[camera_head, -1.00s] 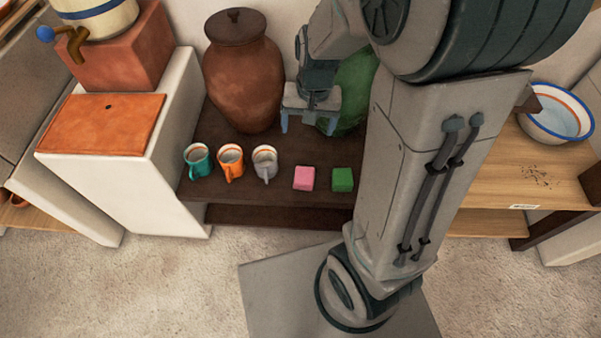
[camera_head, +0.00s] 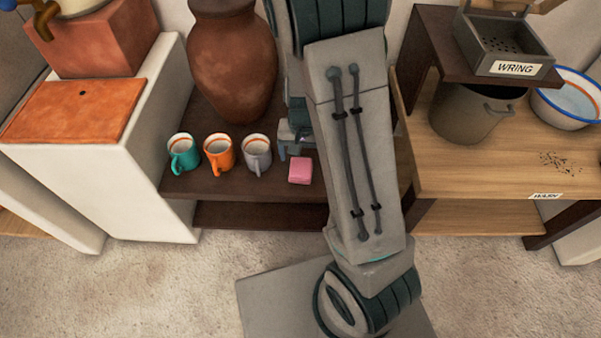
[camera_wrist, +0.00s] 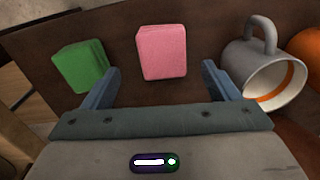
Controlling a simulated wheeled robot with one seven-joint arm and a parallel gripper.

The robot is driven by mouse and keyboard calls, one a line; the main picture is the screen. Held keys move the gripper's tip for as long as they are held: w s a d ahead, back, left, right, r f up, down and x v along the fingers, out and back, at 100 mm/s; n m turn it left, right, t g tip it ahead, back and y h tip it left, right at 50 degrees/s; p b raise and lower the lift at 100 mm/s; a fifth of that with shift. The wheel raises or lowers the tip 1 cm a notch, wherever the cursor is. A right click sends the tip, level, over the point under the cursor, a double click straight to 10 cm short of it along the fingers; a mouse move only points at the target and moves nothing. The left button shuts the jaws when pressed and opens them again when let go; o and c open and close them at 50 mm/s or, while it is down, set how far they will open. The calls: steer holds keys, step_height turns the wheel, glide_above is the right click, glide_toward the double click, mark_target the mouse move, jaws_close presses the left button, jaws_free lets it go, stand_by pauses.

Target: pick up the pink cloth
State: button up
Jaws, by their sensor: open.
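The pink cloth (camera_head: 300,170) is a small folded block lying on the dark brown shelf (camera_head: 232,188), right of the mugs. In the wrist view the pink cloth (camera_wrist: 162,52) lies beyond and between my two fingertips, apart from them. My gripper (camera_wrist: 160,82) is open and empty. In the head view my gripper (camera_head: 292,148) is just behind the pink cloth and partly hidden by my arm. A green cloth (camera_wrist: 83,67) lies beside the pink one, near the left finger in the wrist view; my arm hides it in the head view.
A grey mug (camera_head: 257,154) stands left of the pink cloth, with an orange mug (camera_head: 219,153) and a teal mug (camera_head: 183,154) further left. A large brown jar (camera_head: 234,65) stands behind them. A wooden counter (camera_head: 480,165) is at the right.

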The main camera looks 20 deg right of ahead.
mark_target(301, 165)
steer(key=f+b, duration=0.1)
steer(key=f, duration=0.1)
steer(key=f+b, duration=0.2)
steer(key=f, duration=0.1)
steer(key=shift+w+a+f, duration=0.1)
steer(key=shift+a+f, duration=0.1)
steer(key=shift+f, duration=0.1)
steer(key=c, duration=1.1)
